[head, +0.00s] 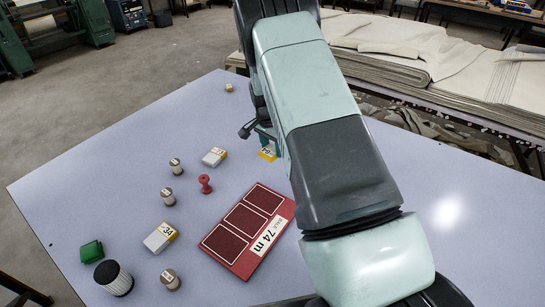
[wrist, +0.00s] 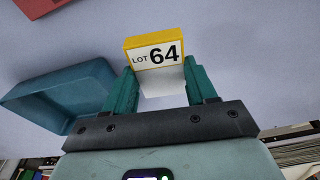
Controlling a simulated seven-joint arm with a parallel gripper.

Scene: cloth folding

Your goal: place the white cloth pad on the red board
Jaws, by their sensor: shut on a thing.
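My gripper (wrist: 163,84) is shut on a white block with a yellow edge (wrist: 155,53). Its label reads "LOT 64". In the head view, its yellow part (head: 268,154) shows just below my gripper (head: 264,141), which my arm mostly hides. The red board (head: 228,249) lies flat on the table, in front of my gripper. It has several dark panels and a white label reading "74 m". A red corner (wrist: 38,6) shows at the wrist view's top left. I cannot make out a separate white cloth pad.
Two similar white-and-yellow blocks (head: 160,238) (head: 214,157) lie left of the board. A red knob (head: 205,184), several small spools (head: 167,196), a green block (head: 91,252) and a black-and-white cylinder (head: 113,278) stand nearby. A teal tray (wrist: 58,98) is beside my gripper. The table's right side is clear.

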